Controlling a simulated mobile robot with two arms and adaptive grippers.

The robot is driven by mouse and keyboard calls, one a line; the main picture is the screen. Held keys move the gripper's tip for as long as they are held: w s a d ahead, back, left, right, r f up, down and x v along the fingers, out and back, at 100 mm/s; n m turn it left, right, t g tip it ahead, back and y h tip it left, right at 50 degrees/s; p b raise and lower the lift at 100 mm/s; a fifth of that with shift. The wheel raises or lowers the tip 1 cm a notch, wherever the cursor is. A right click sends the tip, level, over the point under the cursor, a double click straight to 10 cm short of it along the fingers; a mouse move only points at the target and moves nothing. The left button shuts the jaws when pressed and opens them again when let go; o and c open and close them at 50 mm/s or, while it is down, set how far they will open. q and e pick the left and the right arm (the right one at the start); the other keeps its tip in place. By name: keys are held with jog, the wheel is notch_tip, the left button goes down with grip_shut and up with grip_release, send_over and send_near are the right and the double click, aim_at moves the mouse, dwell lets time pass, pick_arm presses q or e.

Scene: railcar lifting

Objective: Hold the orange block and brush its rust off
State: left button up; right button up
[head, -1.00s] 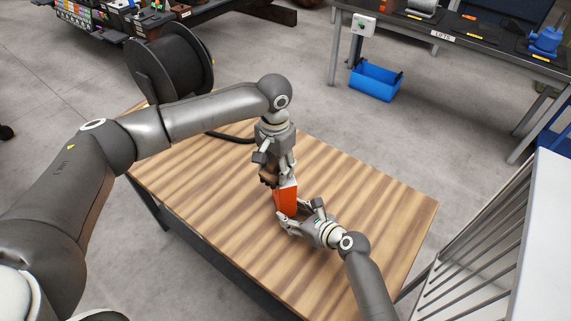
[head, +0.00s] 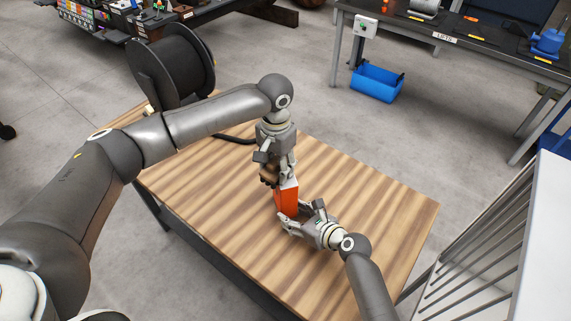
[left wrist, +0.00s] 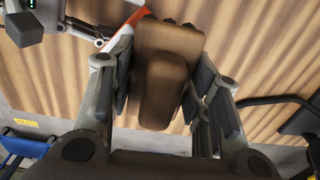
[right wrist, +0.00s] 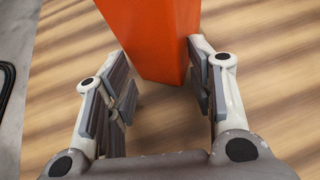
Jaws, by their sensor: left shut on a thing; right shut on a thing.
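The orange block (head: 287,201) stands over the middle of the wooden table, with a pale face at its top. My right gripper (head: 293,214) is shut on its lower part. In the right wrist view the block (right wrist: 150,35) shows between the fingertips. My left gripper (head: 279,174) is above the block, shut on a brown wooden brush (left wrist: 165,85). The brush is close to the block's top; I cannot tell whether they touch. Part of the block (left wrist: 117,28) shows behind the brush in the left wrist view. Rust is too small to make out.
The wooden table (head: 365,205) is otherwise mostly clear. A black cable reel (head: 170,68) stands beyond its left corner. A blue bin (head: 376,83) lies under the far bench. A grey slatted rack (head: 475,255) stands to the right.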

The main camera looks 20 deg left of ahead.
pick_arm(q)
jog(key=shift+w+r, duration=0.1)
jog(key=shift+r, duration=4.05)
pick_arm(e)
jog(key=shift+f, duration=0.1)
pick_arm(q)
jog(key=shift+d, duration=0.1)
pick_arm(e)
jog(key=o, duration=1)
jog(key=v, duration=1.2)
jog(key=shift+a, duration=0.1)
